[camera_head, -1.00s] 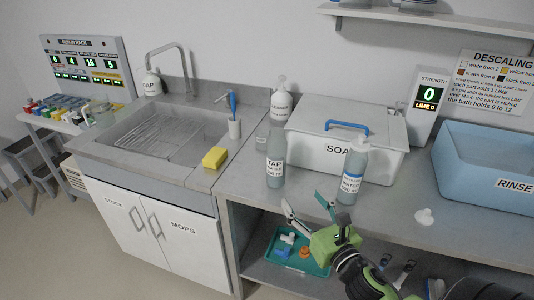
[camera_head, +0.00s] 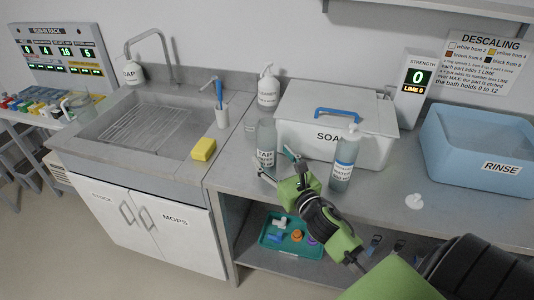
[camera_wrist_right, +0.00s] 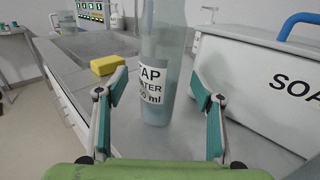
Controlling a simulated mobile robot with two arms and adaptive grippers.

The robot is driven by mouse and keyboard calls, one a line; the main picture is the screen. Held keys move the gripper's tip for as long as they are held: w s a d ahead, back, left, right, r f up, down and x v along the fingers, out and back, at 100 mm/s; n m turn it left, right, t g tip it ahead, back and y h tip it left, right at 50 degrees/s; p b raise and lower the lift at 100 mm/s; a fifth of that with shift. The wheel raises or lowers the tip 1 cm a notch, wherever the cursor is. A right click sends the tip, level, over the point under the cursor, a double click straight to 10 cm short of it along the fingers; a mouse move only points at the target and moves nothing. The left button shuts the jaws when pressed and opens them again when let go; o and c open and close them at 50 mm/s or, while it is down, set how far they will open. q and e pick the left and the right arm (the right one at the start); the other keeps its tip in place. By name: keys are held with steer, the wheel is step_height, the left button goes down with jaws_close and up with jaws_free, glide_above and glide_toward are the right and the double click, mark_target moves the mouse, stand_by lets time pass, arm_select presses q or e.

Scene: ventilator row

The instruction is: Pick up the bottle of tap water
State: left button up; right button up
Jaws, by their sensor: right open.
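The bottle of tap water (camera_head: 265,143) is a clear grey bottle with a white TAP WATER label. It stands upright on the counter in front of the white SOAK box. My right gripper (camera_head: 278,165) is just in front of it, overlapping its lower right side in the head view. In the right wrist view the bottle (camera_wrist_right: 160,60) stands between and beyond the two open fingers (camera_wrist_right: 158,105), with a visible gap on each side. My left gripper is not in view.
The SOAK box (camera_head: 335,120) with a blue handle is close behind the bottles. A yellow sponge (camera_head: 203,149) and a cup with a blue brush (camera_head: 222,115) are left by the sink. A white cleaner bottle (camera_head: 268,88) stands behind. A teal tray (camera_head: 290,238) lies on the lower shelf.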

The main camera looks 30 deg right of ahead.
mark_target(272, 155)
steer(key=w, duration=0.2)
steer(key=w+p, duration=0.1)
steer(key=w, duration=0.1)
steer(key=shift+d+r, duration=0.25)
steer(key=shift+w, duration=0.2)
steer(key=c, duration=1.4)
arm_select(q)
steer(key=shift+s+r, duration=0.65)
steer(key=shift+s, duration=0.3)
arm_select(e)
steer(key=shift+c, duration=0.2)
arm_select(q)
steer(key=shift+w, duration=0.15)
arm_select(e)
steer(key=shift+r, duration=0.1)
